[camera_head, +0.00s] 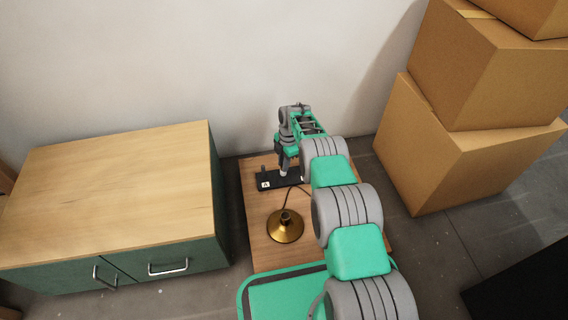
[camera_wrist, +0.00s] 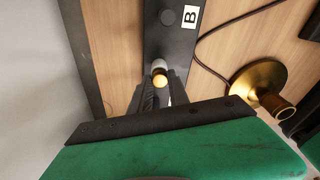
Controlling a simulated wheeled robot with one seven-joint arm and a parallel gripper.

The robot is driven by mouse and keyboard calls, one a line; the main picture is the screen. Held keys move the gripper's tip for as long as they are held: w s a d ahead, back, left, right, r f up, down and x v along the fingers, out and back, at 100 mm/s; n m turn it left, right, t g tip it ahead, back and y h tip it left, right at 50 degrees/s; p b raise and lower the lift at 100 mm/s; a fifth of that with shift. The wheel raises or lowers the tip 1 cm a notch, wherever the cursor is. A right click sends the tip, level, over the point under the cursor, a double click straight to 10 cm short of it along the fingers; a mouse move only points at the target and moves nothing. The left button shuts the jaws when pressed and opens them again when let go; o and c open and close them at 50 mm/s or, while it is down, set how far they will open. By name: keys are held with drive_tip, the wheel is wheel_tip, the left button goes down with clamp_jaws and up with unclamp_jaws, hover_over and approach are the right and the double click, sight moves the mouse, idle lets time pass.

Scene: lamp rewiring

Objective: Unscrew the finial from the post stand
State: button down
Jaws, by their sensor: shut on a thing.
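The post stand is a long black bar lying on the wooden tabletop; it shows in the head view (camera_head: 275,181) and the wrist view (camera_wrist: 168,48). In the wrist view the finial (camera_wrist: 160,81), a small gold knob, sits over a pale post on the bar. My gripper (camera_wrist: 161,88) is shut on the finial from above, with its dark fingers on either side. In the head view my gripper (camera_head: 284,171) points down at the stand, and the finial cannot be made out there. Whether the finial's thread is still engaged cannot be seen.
A brass lamp base (camera_head: 285,228) with a dark cord stands on the wooden table (camera_head: 257,213). A green cabinet (camera_head: 115,190) stands left; cardboard boxes (camera_head: 425,150) are stacked right.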

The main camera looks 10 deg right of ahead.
drive_tip(key=n, duration=0.2)
drive_tip(key=shift+n, duration=0.4)
drive_tip(key=n, duration=0.5)
drive_tip(key=shift+g+h, duration=0.3)
drive_tip(key=shift+g, duration=0.1)
drive_tip(key=c, duration=1.2)
unclamp_jaws()
drive_tip(key=shift+o, duration=0.2)
